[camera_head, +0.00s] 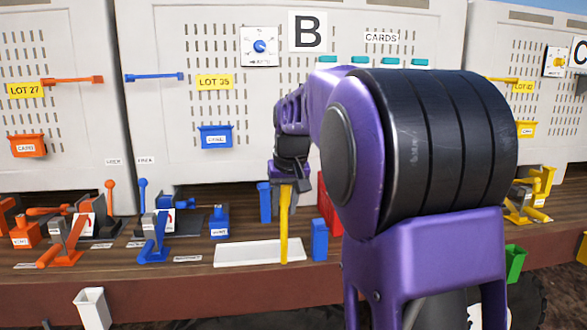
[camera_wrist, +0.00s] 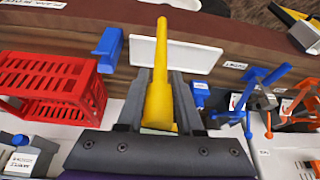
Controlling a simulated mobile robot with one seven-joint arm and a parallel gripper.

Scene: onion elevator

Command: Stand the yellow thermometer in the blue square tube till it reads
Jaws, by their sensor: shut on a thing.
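The yellow thermometer (camera_head: 284,228) hangs nearly upright in my gripper (camera_head: 284,178), its lower end over or at the white tray (camera_head: 232,254); I cannot tell if it touches. In the wrist view, my gripper (camera_wrist: 160,105) is shut on the thermometer (camera_wrist: 160,85), with a finger on each side. A blue square tube (camera_head: 320,240) stands just right of the tray and apart from the thermometer; the wrist view shows it left of the thermometer (camera_wrist: 107,48). Another blue upright piece (camera_head: 264,203) stands behind the tray. No reading is visible.
A red crate (camera_wrist: 50,85) stands behind the blue tube, partly hidden by my arm in the head view. Blue levers (camera_head: 152,248) and a blue holder (camera_head: 219,222) are left of the tray. The brown ledge (camera_head: 185,278) ends just in front; vented cabinets (camera_head: 175,100) stand behind.

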